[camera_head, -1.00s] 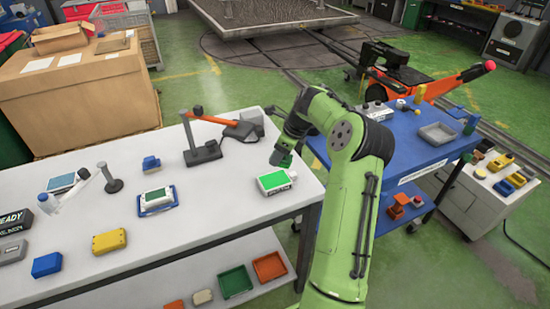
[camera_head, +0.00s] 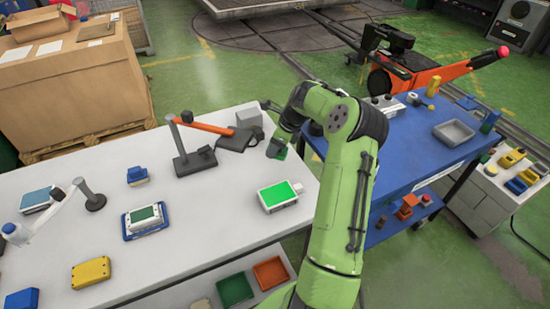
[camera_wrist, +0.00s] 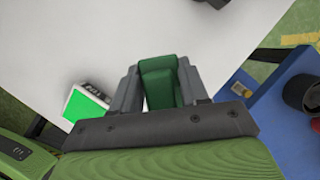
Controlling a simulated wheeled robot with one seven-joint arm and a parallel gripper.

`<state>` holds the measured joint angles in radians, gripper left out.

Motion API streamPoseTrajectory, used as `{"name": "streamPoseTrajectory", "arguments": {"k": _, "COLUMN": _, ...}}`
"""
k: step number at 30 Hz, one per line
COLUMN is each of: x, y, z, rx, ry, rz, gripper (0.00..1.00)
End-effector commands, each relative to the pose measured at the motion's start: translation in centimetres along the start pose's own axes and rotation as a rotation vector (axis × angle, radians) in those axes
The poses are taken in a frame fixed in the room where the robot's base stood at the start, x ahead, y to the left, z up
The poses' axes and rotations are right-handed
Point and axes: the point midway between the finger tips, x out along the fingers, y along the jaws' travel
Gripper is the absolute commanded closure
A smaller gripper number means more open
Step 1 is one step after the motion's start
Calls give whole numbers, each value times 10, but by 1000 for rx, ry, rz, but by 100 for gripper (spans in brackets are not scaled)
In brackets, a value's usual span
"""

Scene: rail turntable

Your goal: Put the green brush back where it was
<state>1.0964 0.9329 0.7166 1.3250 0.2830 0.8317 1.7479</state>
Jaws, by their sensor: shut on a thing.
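My gripper (camera_wrist: 160,88) is shut on the green brush (camera_wrist: 159,72), which sits between the two grey fingers in the wrist view. In the head view the green brush (camera_head: 276,149) shows as a small dark green piece at the end of my gripper (camera_head: 280,141). My gripper is over the right part of the white table (camera_head: 240,232), above and behind the device with the bright green screen (camera_head: 281,195). I cannot tell the exact height of the brush above the table. The underside of the brush is hidden.
A stand with an orange arm (camera_head: 205,126) and a grey box (camera_head: 249,117) are left of my gripper. A green-screened device on a blue base (camera_head: 145,218) lies further left. The blue cart (camera_head: 405,155) carries a grey tray (camera_head: 454,132). Table space around the green-screen device is clear.

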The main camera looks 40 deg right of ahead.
Motion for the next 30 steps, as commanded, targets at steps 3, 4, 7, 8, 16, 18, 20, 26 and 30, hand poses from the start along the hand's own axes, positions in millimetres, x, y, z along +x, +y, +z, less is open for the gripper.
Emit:
{"name": "streamPoseTrajectory", "arguments": {"k": 3, "x": 15, "y": 0, "z": -6, "rx": 1, "ry": 0, "rz": 1, "gripper": 84}}
{"name": "streamPoseTrajectory", "arguments": {"k": 4, "x": 19, "y": 0, "z": -8, "rx": 1, "ry": 0, "rz": 2, "gripper": 84}}
{"name": "streamPoseTrajectory", "arguments": {"k": 7, "x": 36, "y": 0, "z": -16, "rx": 2, "ry": 1, "rz": 3, "gripper": 84}}
{"name": "streamPoseTrajectory", "arguments": {"k": 8, "x": 40, "y": 0, "z": -17, "rx": 2, "ry": 1, "rz": 1, "gripper": 84}}
{"name": "streamPoseTrajectory", "arguments": {"k": 16, "x": 43, "y": 0, "z": -18, "rx": 0, "ry": 0, "rz": -1, "gripper": 84}}
{"name": "streamPoseTrajectory", "arguments": {"k": 18, "x": 46, "y": 0, "z": -19, "rx": 0, "ry": 0, "rz": -1, "gripper": 84}}
{"name": "streamPoseTrajectory", "arguments": {"k": 20, "x": 45, "y": 0, "z": -19, "rx": 0, "ry": 1, "rz": -1, "gripper": 48}}
{"name": "streamPoseTrajectory", "arguments": {"k": 26, "x": 45, "y": 0, "z": -19, "rx": 0, "ry": 0, "rz": -1, "gripper": 30}}
{"name": "streamPoseTrajectory", "arguments": {"k": 30, "x": 45, "y": 0, "z": -19, "rx": 0, "ry": 0, "rz": -1, "gripper": 30}}
